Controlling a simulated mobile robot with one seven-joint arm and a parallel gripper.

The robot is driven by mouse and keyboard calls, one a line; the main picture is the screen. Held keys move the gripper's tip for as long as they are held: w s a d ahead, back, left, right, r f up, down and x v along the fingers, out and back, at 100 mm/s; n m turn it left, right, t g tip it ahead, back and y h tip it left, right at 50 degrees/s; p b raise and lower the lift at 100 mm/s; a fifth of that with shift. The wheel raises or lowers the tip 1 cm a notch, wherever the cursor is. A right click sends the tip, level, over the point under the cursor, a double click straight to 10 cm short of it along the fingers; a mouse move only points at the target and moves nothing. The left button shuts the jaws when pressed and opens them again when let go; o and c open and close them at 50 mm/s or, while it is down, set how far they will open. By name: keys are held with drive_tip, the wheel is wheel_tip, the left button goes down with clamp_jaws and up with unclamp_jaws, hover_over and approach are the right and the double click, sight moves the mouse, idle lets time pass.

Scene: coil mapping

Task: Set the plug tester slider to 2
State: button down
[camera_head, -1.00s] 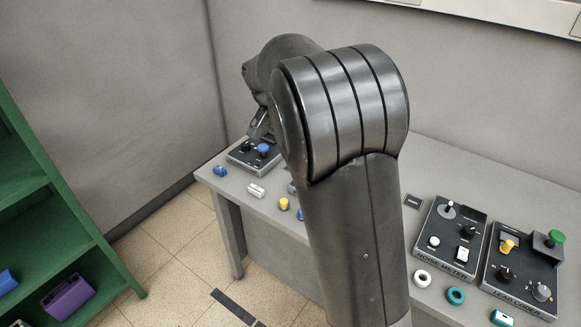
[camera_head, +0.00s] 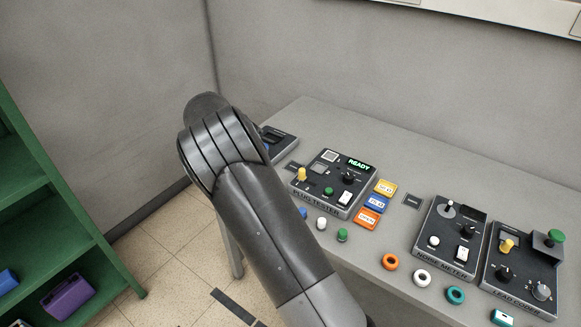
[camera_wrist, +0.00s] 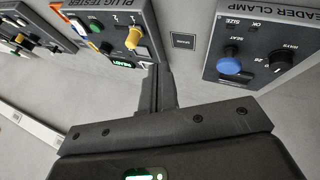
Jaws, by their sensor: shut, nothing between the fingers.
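The plug tester (camera_head: 325,180) is a dark box on the table, with a lit green READY display (camera_head: 359,163). It carries a yellow knob (camera_head: 302,174), a green knob, a black knob and a white switch. Which control is the slider, and its setting, I cannot tell. In the wrist view the plug tester (camera_wrist: 112,20) appears upside down at the top, with the yellow knob (camera_wrist: 133,38) close beyond my fingertips. My gripper (camera_wrist: 156,72) is shut and empty, apart from the yellow knob. In the head view my arm hides the gripper.
The leader clamp (camera_wrist: 262,40), with a blue knob, is at the right in the wrist view. Coloured tags (camera_head: 376,201) lie right of the plug tester. Small loose pieces line the front edge.

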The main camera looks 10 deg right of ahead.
sight(302, 174)
drive_tip(key=shift+f, duration=0.1)
drive_tip(key=x, duration=1)
drive_tip(key=shift+s+d, duration=0.1)
drive_tip(key=shift+d, duration=0.1)
drive_tip(key=shift+s+d, duration=0.65)
drive_tip(key=shift+d, duration=0.35)
drive_tip(key=shift+s+d, duration=0.3)
drive_tip(key=shift+d, duration=0.2)
drive_tip(key=shift+s+d, duration=1.65)
drive_tip(key=shift+s, duration=0.05)
